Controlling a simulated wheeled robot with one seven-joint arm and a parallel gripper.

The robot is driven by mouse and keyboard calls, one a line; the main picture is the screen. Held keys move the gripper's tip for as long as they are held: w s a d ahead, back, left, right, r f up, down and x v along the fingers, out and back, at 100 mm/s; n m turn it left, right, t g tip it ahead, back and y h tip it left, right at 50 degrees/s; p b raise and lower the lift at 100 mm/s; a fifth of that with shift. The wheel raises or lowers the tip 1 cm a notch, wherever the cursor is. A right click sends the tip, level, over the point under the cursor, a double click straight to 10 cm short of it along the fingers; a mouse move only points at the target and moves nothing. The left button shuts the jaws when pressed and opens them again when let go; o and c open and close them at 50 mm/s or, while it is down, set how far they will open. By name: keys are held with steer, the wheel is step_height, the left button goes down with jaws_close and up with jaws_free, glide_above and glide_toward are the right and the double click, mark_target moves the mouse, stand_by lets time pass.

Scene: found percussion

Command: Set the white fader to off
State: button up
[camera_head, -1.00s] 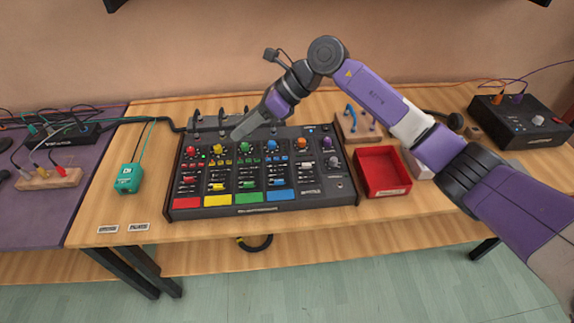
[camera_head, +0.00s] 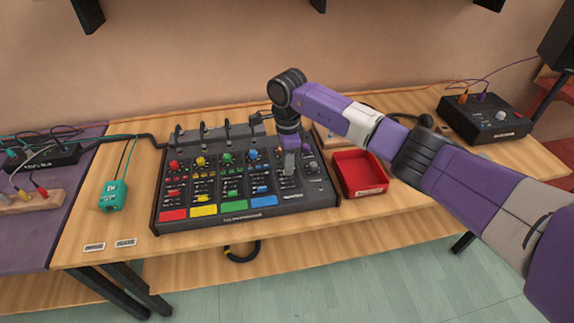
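The black mixer panel (camera_head: 240,212) stands on the wooden table with red, yellow, green and blue columns of knobs, sliders and pads. To the right of the blue column is a section with small dark and pale controls (camera_head: 290,190) and a white knob (camera_head: 312,168). I cannot make out the white fader or its setting; it is too small or hidden by my gripper. My gripper (camera_head: 289,174) points down over this right-hand section, its tips at or just above the panel. I cannot tell whether it touches anything or whether its fingers are apart.
A red tray (camera_head: 360,190) stands right of the mixer, below my forearm. A teal box (camera_head: 112,196) with cables lies to the left. Cable plugs line the mixer's back edge. A black box (camera_head: 485,122) stands at the far right. Bare table lies between the teal box and mixer.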

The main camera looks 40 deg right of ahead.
steer(key=shift+f, duration=1)
steer(key=shift+c, duration=0.2)
jaws_close()
stand_by(0.6)
